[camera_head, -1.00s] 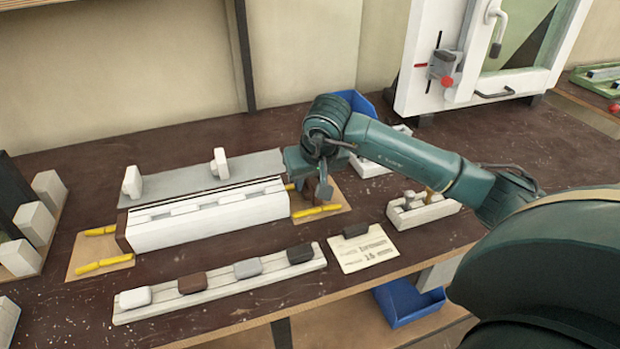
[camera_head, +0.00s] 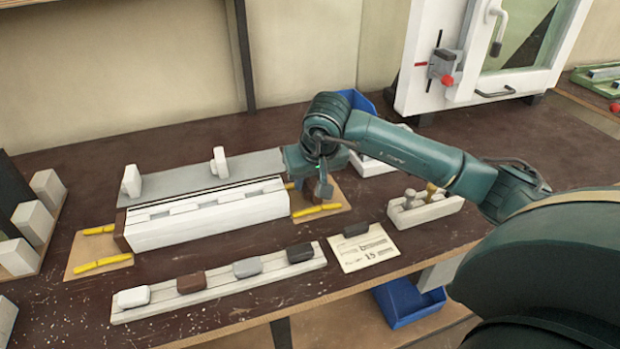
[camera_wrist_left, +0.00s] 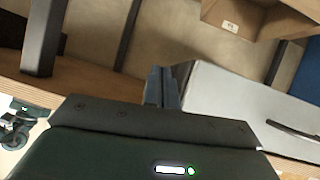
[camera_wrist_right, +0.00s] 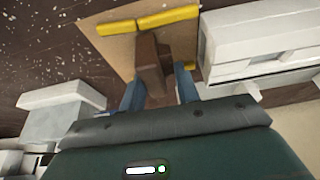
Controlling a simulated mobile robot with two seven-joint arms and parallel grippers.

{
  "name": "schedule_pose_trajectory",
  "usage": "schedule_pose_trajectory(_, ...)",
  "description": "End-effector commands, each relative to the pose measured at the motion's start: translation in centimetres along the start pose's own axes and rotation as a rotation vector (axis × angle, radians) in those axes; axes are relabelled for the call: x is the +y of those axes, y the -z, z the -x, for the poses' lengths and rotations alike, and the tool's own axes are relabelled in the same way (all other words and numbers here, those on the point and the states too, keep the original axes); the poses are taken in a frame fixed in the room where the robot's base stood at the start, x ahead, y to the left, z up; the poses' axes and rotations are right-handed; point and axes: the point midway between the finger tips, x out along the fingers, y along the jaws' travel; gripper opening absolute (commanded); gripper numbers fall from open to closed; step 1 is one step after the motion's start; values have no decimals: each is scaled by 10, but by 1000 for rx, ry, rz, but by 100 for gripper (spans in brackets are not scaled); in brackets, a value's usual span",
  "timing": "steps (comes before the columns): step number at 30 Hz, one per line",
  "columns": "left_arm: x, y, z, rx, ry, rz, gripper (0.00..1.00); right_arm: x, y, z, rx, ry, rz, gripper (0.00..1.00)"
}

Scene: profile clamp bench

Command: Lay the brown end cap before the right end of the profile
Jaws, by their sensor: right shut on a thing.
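The white profile (camera_head: 205,222) lies in front of a grey plate with two white clamp blocks. A brown piece (camera_head: 121,232) sits at its left end. My right gripper (camera_head: 315,190) is low over the tan pad (camera_head: 335,196) at the profile's right end. In the right wrist view, my right gripper (camera_wrist_right: 158,90) is shut on the brown end cap (camera_wrist_right: 150,65), over the pad (camera_wrist_right: 118,38) and beside the profile's end (camera_wrist_right: 215,45). Whether the cap touches the pad is unclear. My left gripper (camera_wrist_left: 162,85) is shut and empty, away from the bench.
A white rail (camera_head: 220,284) in front carries white, brown, grey and black caps. A card (camera_head: 365,250) with a dark block lies right of it. Yellow strips (camera_head: 317,210) lie on the pad. A white holder (camera_head: 425,209) stands further right.

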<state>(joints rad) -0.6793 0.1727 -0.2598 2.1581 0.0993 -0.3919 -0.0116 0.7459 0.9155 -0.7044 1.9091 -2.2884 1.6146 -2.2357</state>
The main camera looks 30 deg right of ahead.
Motion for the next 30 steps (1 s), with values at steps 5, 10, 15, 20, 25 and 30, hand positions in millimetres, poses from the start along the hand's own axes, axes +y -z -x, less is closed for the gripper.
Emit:
schedule_pose_trajectory(5, 0, 0, 0, 0, -1, 0, 0, 0, 0, 0, 0, 1, 0, 10)
schedule_pose_trajectory(10, 0, 0, 0, 0, -1, 0, 0, 0, 0, 0, 0, 1, 0, 10)
schedule_pose_trajectory(15, 0, -1, -1, 1, -1, 0, 0, 0, 0, -1, 1, 1, 0, 10)
schedule_pose_trajectory(20, -1, -5, -3, 1, 0, -1, 0, 0, -2, -5, 1, 1, 0, 10)
schedule_pose_trajectory(25, -1, -4, -2, 1, 0, -1, 0, 0, -2, -4, 1, 1, 0, 10)
schedule_pose_trajectory(30, -1, -4, -2, 2, 1, -1, 0, 0, -2, -4, 1, 1, 0, 43)
